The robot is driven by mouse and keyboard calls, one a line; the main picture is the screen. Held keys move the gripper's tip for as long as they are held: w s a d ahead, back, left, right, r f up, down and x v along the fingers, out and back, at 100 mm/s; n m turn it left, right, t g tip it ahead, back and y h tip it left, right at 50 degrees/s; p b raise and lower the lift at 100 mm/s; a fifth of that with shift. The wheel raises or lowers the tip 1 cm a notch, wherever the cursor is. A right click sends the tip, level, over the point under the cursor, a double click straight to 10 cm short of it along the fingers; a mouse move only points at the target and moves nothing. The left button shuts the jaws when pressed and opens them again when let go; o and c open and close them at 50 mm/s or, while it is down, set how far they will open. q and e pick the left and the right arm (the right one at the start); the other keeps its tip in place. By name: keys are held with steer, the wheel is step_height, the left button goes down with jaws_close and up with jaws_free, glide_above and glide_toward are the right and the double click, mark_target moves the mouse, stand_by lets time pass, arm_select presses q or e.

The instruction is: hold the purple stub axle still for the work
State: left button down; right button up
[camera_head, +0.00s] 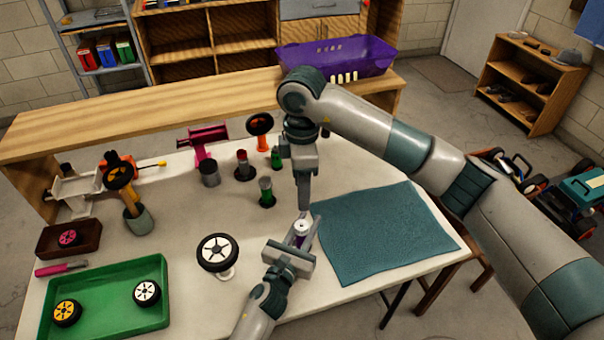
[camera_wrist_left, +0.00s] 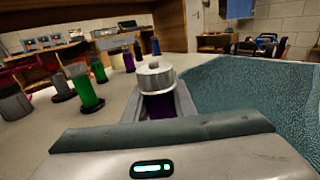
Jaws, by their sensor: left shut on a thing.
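The purple stub axle (camera_wrist_left: 158,104) stands upright between the fingers of my left gripper in the left wrist view, with a round silver cap on its top. In the head view my left gripper (camera_head: 302,232) is low over the front of the table and shut on the axle (camera_head: 300,240), which is mostly hidden by the fingers and cap. My right gripper (camera_head: 304,206) points down just above and behind the cap. Its fingers show as one narrow bar, so its opening cannot be told.
A teal mat (camera_head: 385,235) lies right of the axle. A white-rimmed wheel (camera_head: 217,252) stands to the left, and a green tray (camera_head: 107,306) with two wheels is farther left. Several coloured upright parts, including a green one (camera_head: 266,192), stand behind. A purple basket (camera_head: 335,57) sits at the back.

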arm_select(q)
steer(key=c, duration=1.4)
jaws_free()
steer(key=shift+s, duration=0.1)
steer(key=v, duration=1.1)
steer(key=shift+s+a, duration=0.2)
steer(key=shift+s, duration=0.15)
steer(key=shift+r, duration=0.1)
